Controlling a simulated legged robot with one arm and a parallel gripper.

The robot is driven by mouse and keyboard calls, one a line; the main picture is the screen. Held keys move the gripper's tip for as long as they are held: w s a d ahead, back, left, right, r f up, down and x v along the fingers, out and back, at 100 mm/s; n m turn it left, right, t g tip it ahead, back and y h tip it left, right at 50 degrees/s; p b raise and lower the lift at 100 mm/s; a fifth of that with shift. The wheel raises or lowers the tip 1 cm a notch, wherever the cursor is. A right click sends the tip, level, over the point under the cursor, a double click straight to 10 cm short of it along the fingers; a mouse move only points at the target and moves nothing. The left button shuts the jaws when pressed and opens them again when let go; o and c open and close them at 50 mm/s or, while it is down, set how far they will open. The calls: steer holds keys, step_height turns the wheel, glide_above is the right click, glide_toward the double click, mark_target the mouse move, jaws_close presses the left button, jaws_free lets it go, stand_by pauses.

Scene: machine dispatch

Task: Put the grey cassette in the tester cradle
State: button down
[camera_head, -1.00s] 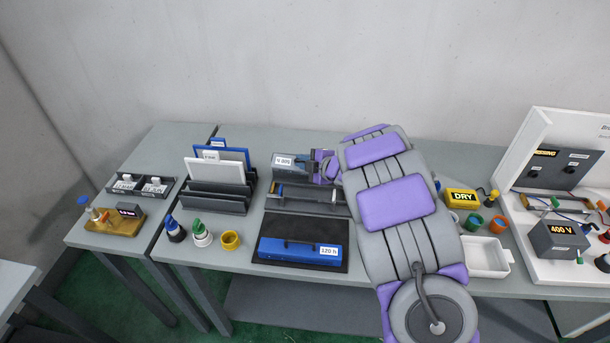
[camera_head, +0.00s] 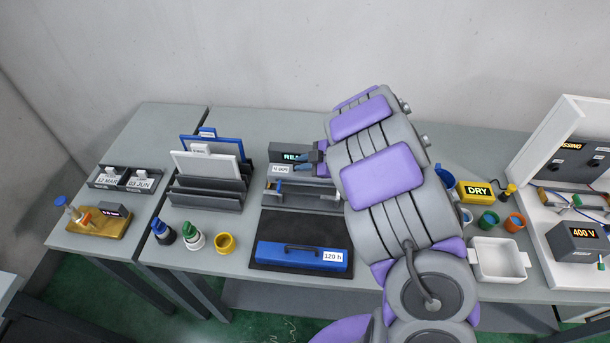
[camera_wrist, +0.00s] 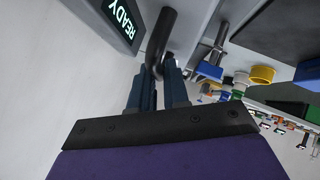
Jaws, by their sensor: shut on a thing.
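My gripper (camera_head: 318,160) is at the back of the middle bench, to the right of a grey box with a green READY display (camera_head: 290,156). In the wrist view its fingers (camera_wrist: 160,75) are shut on a dark curved handle (camera_wrist: 161,35). A plain grey surface beside the handle looks like the grey cassette (camera_wrist: 192,18), but its outline is mostly hidden. The READY display also shows close by in the wrist view (camera_wrist: 124,18). The tester cradle (camera_head: 300,203) appears to be the long grey fixture in front of the box. My arm hides its right end, so I cannot tell how the cassette sits.
A blue cassette (camera_head: 300,257) marked 120 h lies on a black mat (camera_head: 262,231) in front. A rack (camera_head: 205,193) with upright panels and several small pots stand left. A white tray (camera_head: 500,262) and a 400 V unit (camera_head: 577,240) are right.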

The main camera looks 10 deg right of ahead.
mark_target(307, 173)
steer(key=f, duration=0.2)
steer(key=d+f+b, duration=0.1)
steer(key=f, duration=0.1)
steer(key=shift+d+f, duration=0.2)
steer(key=shift+f, duration=0.1)
steer(key=shift+a+r, duration=0.15)
steer(key=shift+a, duration=0.1)
steer(key=c, duration=1.4)
jaws_free()
steer(key=shift+a, duration=0.15)
steer(key=o, duration=0.3)
steer(key=shift+d, duration=0.2)
